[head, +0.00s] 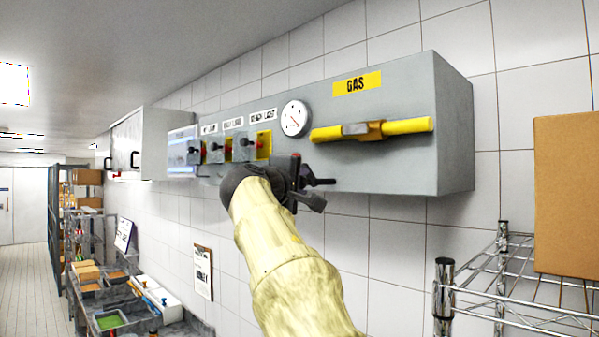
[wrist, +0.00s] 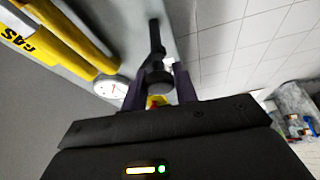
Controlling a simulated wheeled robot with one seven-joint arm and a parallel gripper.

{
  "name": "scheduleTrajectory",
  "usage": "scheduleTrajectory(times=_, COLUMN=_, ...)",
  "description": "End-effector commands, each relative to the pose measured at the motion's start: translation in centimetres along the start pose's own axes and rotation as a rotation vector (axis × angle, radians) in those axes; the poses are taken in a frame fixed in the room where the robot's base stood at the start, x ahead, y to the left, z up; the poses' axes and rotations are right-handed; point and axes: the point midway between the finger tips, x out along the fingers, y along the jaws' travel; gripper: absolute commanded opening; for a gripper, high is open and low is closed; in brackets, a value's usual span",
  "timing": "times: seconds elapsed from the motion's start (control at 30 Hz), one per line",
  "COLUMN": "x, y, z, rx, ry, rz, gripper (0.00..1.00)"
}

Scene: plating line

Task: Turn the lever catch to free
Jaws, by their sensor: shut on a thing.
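The dark lever catch (head: 323,182) sticks out to the right of my gripper (head: 304,183), low on the front of the grey wall panel (head: 390,170). In the wrist view the black lever (wrist: 155,40) has a thick round part between the two fingers of my gripper (wrist: 158,76). My gripper is shut on it. The bar points up in the wrist view. The catch's base and any marking beside it are hidden by my gripper and arm.
A yellow gas handle (head: 408,126) lies almost level above right of the gripper, under a GAS label (head: 357,83). A round gauge (head: 295,118) and several labelled switches (head: 246,146) are to the left. A wire rack (head: 500,275) stands at lower right.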

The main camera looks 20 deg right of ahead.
Motion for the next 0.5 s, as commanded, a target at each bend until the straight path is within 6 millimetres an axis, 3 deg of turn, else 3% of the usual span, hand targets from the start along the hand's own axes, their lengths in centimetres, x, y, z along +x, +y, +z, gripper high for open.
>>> scheduleTrajectory(times=0.5, x=0.0, y=-0.07, z=0.01, rx=-0.121, ry=-0.001, rz=-0.05, gripper=0.06)
